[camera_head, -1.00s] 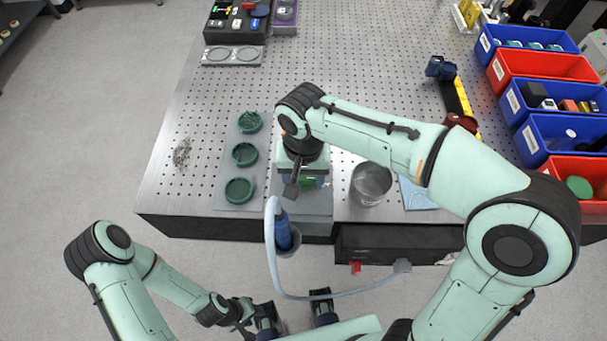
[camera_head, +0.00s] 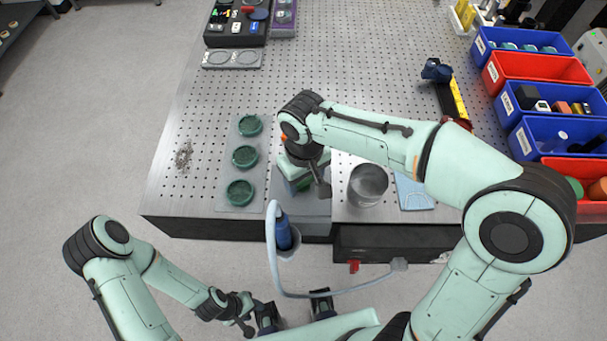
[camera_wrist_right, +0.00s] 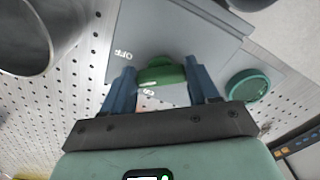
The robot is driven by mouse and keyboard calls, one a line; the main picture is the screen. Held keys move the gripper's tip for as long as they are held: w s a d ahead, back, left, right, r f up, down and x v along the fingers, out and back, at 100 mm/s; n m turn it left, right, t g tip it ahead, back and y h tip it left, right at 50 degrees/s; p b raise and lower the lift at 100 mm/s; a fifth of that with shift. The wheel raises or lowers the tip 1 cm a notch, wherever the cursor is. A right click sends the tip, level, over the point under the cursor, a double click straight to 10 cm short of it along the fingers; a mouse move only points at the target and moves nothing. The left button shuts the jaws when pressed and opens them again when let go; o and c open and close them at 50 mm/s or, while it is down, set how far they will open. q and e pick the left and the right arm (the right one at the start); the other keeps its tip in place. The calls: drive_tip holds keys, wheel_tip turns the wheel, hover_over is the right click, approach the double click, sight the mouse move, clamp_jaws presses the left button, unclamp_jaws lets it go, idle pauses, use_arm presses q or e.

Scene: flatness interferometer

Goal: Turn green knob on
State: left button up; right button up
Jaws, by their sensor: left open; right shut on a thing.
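The green knob (camera_wrist_right: 158,72) sits on a grey panel (camera_wrist_right: 178,32) marked OFF, with a second, partly blocked label just below the knob in the right wrist view. My right gripper (camera_wrist_right: 160,80) has its blue fingers on both sides of the knob and is shut on it. In the head view the right gripper (camera_head: 299,184) points down at the front of the table, and my wrist hides the knob. My left gripper (camera_head: 294,309) is open and empty, low in front of the table.
A green dish strip (camera_head: 237,172) lies left of the right gripper, and a metal beaker (camera_head: 367,184) stands to its right. A blue-handled tool (camera_head: 282,233) with a pale hose hangs at the table's front edge. Blue and red bins (camera_head: 540,70) line the right side.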

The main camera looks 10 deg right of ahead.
drive_tip(key=n+p, duration=0.1)
drive_tip(key=n, duration=0.4)
drive_tip(key=shift+w+d+r+n+p, duration=0.1)
drive_tip(key=shift+n+p, duration=0.2)
drive_tip(key=shift+p, duration=0.05)
use_arm(q)
drive_tip(key=w+r, duration=0.1)
drive_tip(key=r, duration=0.1)
drive_tip(key=w+r+p, duration=0.1)
drive_tip(key=r, duration=0.1)
drive_tip(key=shift+w+r+p, duration=0.1)
drive_tip(key=shift+w+p, duration=0.05)
drive_tip(key=shift+p, duration=0.15)
use_arm(e)
drive_tip(key=n, duration=0.5)
drive_tip(key=shift+w+d, duration=0.1)
drive_tip(key=shift+w, duration=0.05)
drive_tip(key=shift+n, duration=0.4)
drive_tip(key=o, duration=1.1)
drive_tip(key=shift+c, duration=0.2)
use_arm(q)
drive_tip(key=shift+w+r+t+p, duration=0.3)
drive_tip(key=shift+w+r+p, duration=0.65)
drive_tip(key=shift+r, duration=0.3)
use_arm(e)
wheel_tip(320, 180, up, 13)
drive_tip(key=shift+r, duration=0.15)
use_arm(q)
drive_tip(key=shift+s, duration=0.1)
